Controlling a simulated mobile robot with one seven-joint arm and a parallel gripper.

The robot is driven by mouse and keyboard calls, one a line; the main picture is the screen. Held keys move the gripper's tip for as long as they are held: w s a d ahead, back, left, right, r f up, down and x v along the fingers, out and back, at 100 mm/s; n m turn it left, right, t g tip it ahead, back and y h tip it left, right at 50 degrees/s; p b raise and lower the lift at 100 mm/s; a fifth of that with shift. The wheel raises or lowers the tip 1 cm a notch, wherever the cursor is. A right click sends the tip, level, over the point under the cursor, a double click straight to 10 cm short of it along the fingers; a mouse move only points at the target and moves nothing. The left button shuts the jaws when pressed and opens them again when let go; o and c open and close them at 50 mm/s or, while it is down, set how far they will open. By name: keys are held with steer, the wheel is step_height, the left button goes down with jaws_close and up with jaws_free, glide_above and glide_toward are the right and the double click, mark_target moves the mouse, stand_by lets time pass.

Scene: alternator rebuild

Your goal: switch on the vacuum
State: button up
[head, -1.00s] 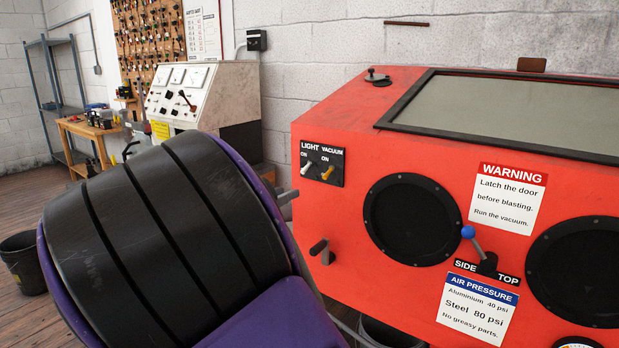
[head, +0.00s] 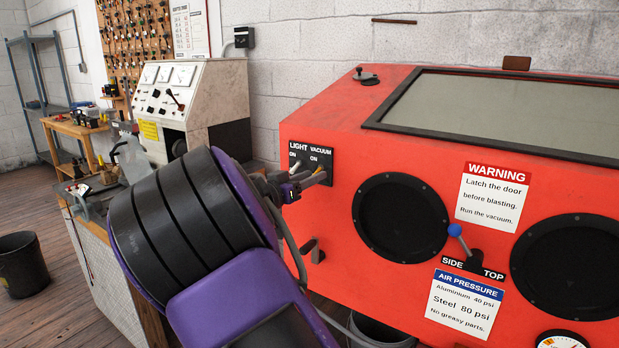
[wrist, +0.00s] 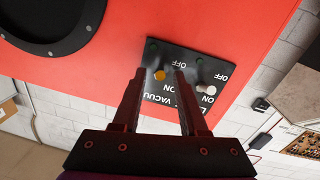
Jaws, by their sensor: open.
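The switch panel (head: 311,161) is a black plate on the upper left of the red cabinet's front, labelled LIGHT and VACUUM with ON marks at the top. The vacuum switch is a small orange toggle (wrist: 159,75), seen between my fingertips in the wrist view, where the panel appears upside down. I cannot tell which way it is thrown. The light switch has a white toggle (wrist: 209,89) beside it. My gripper (wrist: 160,73) is open, with one finger on each side of the orange toggle; contact is unclear. In the head view my gripper (head: 318,177) partly covers the panel.
The red blasting cabinet (head: 420,120) has round black glove ports (head: 402,220), a blue-knobbed lever (head: 455,231) and a door handle (head: 314,250) below the panel. A grey test bench (head: 220,88) and a bucket (head: 20,264) are at left.

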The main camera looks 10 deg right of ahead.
mark_target(318, 169)
jaws_close()
steer(key=shift+r+y, duration=0.15)
steer(key=shift+y, duration=0.15)
steer(key=shift+r+g+y+p, duration=0.75)
steer(key=shift+r+g+y, duration=0.15)
steer(key=shift+g+y, duration=0.25)
steer(key=shift+w+d+r+g+y+p, duration=0.1)
steer(key=shift+r+g+y+p, duration=0.4)
steer(key=shift+g+y, duration=0.45)
steer(key=shift+w+d+r+n+g+y+p, duration=0.15)
steer(key=shift+r+g+y+p, duration=0.1)
steer(key=shift+g+y, duration=0.35)
steer(key=shift+w+r+n+g+y+p, duration=0.1)
steer(key=shift+n+g+y+p, duration=0.1)
steer(key=shift+g+y, duration=0.35)
jaws_free()
steer(key=shift+r, duration=0.1)
